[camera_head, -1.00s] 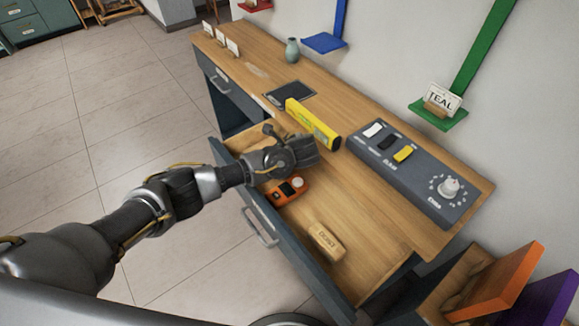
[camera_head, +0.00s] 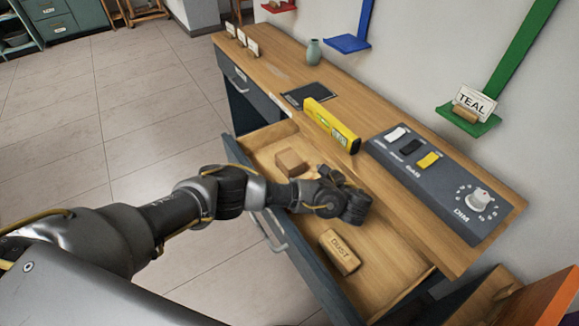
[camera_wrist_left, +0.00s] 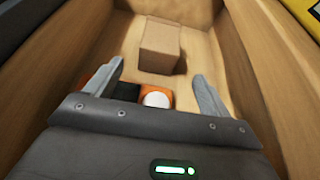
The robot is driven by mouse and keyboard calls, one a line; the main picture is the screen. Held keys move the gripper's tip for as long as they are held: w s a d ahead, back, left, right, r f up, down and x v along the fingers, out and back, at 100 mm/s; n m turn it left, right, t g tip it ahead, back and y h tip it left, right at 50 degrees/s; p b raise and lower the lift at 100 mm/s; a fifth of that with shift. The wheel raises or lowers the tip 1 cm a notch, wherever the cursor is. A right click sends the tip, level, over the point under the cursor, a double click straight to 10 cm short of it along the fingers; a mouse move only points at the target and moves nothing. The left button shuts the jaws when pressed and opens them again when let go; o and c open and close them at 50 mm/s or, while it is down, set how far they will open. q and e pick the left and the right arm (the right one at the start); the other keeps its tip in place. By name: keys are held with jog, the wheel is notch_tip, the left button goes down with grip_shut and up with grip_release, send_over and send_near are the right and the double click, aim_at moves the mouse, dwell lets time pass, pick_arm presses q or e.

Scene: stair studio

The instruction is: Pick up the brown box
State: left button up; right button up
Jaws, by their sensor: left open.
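The brown box (camera_head: 290,161) is a small plain block lying in the far left part of the open drawer (camera_head: 385,255). In the left wrist view the box (camera_wrist_left: 160,46) sits ahead of the fingertips, apart from them. My left gripper (camera_head: 350,200) is over the middle of the drawer, to the right of and nearer than the box. In the left wrist view its fingers (camera_wrist_left: 158,74) are spread, with nothing held. An orange device with a white knob (camera_wrist_left: 156,97) lies below, between the fingers; it is hidden in the head view. My right gripper is not in view.
A wooden block marked DUST (camera_head: 339,252) lies in the drawer's near part. On the desk above stand a yellow level (camera_head: 331,125) and a grey switch panel with a dial (camera_head: 440,185).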

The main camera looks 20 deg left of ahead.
aim_at(297, 168)
pick_arm(q)
jog(key=x, duration=0.4)
jog(key=shift+a+r, duration=0.1)
jog(key=shift+a, duration=0.05)
jog(key=shift+w+a+f, duration=0.2)
jog(key=shift+w+a, duration=0.05)
jog(key=shift+a, duration=0.05)
jog(key=shift+c, duration=0.9)
jog(key=c, duration=1)
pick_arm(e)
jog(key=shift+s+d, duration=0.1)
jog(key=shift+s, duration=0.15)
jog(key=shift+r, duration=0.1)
